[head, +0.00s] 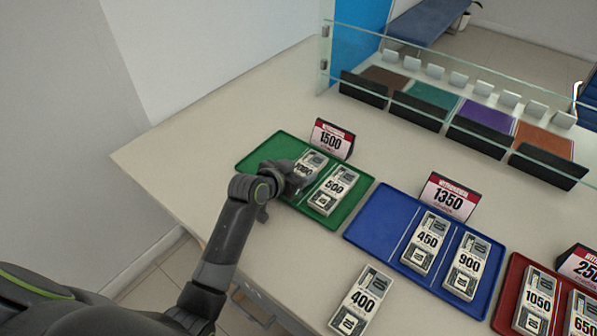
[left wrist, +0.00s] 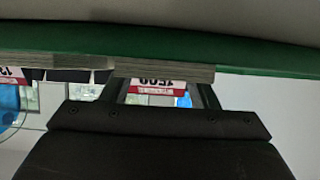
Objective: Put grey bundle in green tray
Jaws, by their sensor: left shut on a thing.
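The green tray (head: 262,153) lies on the counter below the 1500 card. A grey bundle (head: 311,161), its number partly hidden and perhaps 1000, is in the tray's left part. My left gripper (head: 293,178) reaches over the tray's front left side and is shut on this bundle. In the left wrist view the held bundle (left wrist: 165,73) shows edge-on between the fingers, against the green tray (left wrist: 160,42); I cannot tell if it rests fully on the tray. A grey 500 bundle (head: 333,188) lies beside it in the right part. My right gripper is out of view.
The blue tray (head: 375,222) holds bundles 450 and 900. A red tray (head: 512,281) holds 1050 and 650. A loose 400 bundle (head: 361,301) lies near the counter's front edge. A glass screen (head: 450,75) stands behind. The counter's left end is clear.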

